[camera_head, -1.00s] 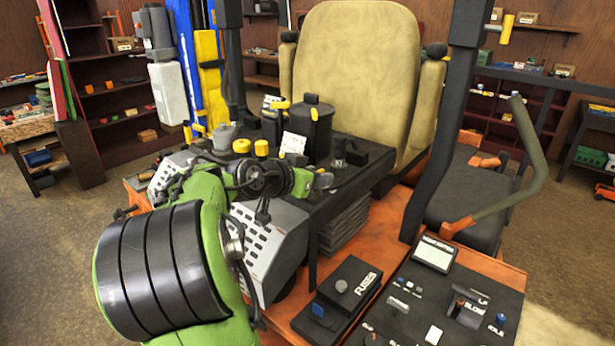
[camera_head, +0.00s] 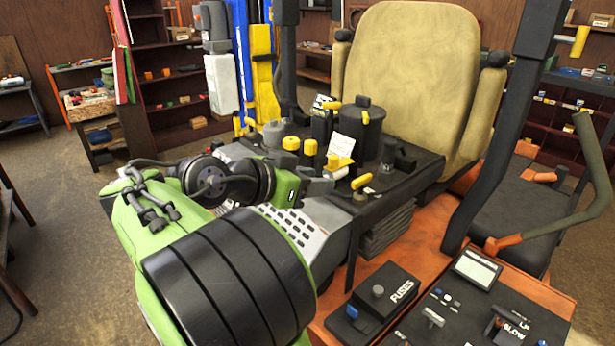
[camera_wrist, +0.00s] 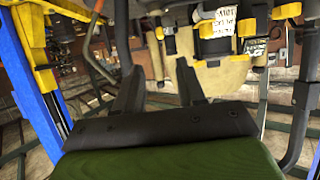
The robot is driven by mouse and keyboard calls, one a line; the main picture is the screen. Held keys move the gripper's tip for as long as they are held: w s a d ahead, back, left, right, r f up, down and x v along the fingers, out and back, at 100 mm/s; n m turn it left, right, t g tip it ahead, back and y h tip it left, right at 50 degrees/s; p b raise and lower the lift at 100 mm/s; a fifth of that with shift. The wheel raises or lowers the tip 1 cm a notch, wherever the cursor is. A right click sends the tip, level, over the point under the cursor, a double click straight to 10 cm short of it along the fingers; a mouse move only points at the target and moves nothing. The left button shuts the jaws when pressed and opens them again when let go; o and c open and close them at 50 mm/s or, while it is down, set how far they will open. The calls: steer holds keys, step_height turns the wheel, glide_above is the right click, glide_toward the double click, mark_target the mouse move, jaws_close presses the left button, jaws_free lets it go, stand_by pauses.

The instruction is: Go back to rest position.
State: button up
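My green and black arm (camera_head: 232,275) fills the lower left of the head view, bent at a large black joint. Its far end reaches toward the mower's control deck. In the wrist view my gripper (camera_wrist: 159,72) has two dark fingers standing apart, with nothing seen between them. In the head view the fingers are small and hard to make out beside the yellow-knobbed controls (camera_head: 309,148). I cannot tell from there how close they are to the deck.
The mower has a tan seat (camera_head: 410,80), a dark canister (camera_head: 360,135), a fuse box (camera_head: 373,300) and a bent side handle (camera_head: 590,170). A blue and yellow lift post (camera_head: 262,75) stands behind. Shelves (camera_head: 172,85) line the wall. Floor at left (camera_head: 60,215) is open.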

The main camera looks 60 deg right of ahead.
stand_by(0.3)
steer(key=w+a+f+n+t+y+b, duration=0.1)
steer(key=w+a+f+n+t+y, duration=0.25)
steer(key=a+f+n+t, duration=0.2)
steer(key=w+a+f+n+t+y+b, duration=0.2)
steer(key=w+a+f+n+t+y, duration=0.1)
steer(key=w+a+f+n+t, duration=0.25)
steer(key=s+a+f+n+y, duration=0.2)
steer(key=a+n, duration=0.1)
steer(key=a, duration=0.3)
steer(key=s+a+f+n+y+b, duration=0.1)
steer(key=s+a+f+n+y, duration=0.1)
steer(key=a, duration=0.5)
steer(key=s+a+f+n+y, duration=0.2)
steer(key=a+f+n, duration=0.1)
steer(key=a+n, duration=0.3)
steer(key=shift+s+a+f+b, duration=0.25)
steer(key=shift+s+a+b, duration=0.1)
steer(key=shift+a, duration=0.35)
